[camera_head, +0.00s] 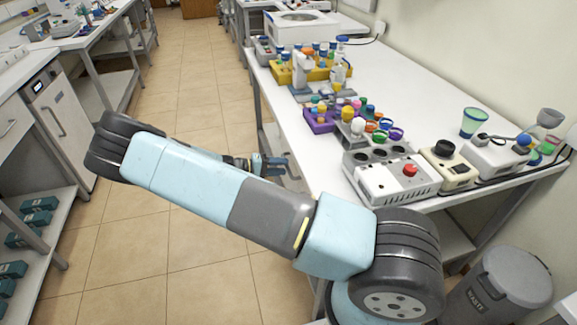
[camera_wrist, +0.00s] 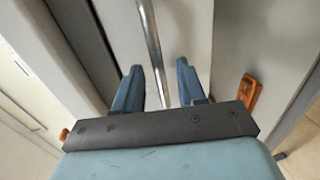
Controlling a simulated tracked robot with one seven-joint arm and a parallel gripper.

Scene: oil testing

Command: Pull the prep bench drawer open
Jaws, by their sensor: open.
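In the wrist view, a thin metal bar handle (camera_wrist: 151,38) runs down between my two blue fingers, in front of a pale drawer front (camera_wrist: 192,25). My gripper (camera_wrist: 158,72) is open, with one finger on each side of the bar; I cannot tell whether either finger touches it. In the head view, my gripper (camera_head: 274,164) is at the left side of the white prep bench (camera_head: 425,85), below its top. The drawer front there is mostly hidden behind my gripper and arm, and I see no clear gap showing it pulled out.
A grey waste bin (camera_head: 497,290) stands at lower right. The tiled aisle (camera_head: 190,100) left of the bench is clear.

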